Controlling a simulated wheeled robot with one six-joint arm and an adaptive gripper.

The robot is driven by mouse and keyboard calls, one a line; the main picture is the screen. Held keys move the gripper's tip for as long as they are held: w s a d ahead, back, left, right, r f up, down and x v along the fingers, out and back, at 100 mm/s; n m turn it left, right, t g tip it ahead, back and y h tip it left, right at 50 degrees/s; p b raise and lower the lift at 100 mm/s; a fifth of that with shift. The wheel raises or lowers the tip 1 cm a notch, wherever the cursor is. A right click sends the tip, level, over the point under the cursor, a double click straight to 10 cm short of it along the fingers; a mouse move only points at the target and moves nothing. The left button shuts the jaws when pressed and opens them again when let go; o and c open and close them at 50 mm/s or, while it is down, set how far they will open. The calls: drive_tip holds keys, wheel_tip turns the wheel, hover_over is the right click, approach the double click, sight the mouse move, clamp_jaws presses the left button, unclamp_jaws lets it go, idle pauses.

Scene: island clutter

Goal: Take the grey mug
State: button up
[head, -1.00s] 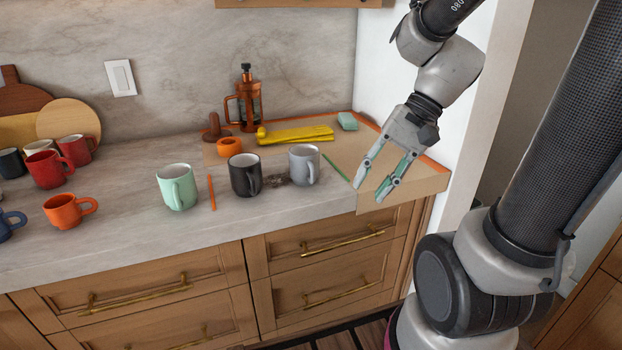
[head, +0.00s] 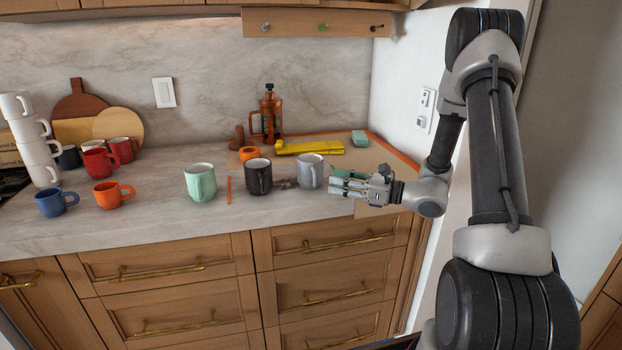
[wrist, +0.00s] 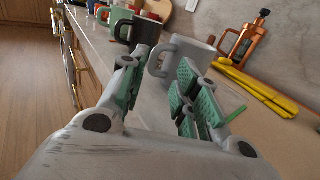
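The grey mug (head: 311,172) stands upright on the countertop, to the right of a black mug (head: 258,177). In the wrist view the grey mug (wrist: 184,56) is ahead of the fingers, with its handle toward the left. My gripper (head: 340,181) is just right of the grey mug, low over the counter and pointing left at it. In the wrist view my gripper (wrist: 155,95) has its green-padded fingers spread apart with nothing between them. The lower part of the mug is partly hidden by a finger there.
A mint mug (head: 200,183) and an orange stick (head: 229,190) are further left. A yellow object (head: 312,148), an orange ring-shaped item (head: 250,155) and a copper French press (head: 268,115) are behind. A white mug stack (head: 38,150) and other mugs stand at the left.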

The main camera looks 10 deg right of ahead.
sight(311, 175)
drive_tip(key=shift+x, duration=2.65)
drive_tip(key=shift+s+a+f, duration=0.1)
drive_tip(key=shift+s, duration=0.05)
clamp_jaws()
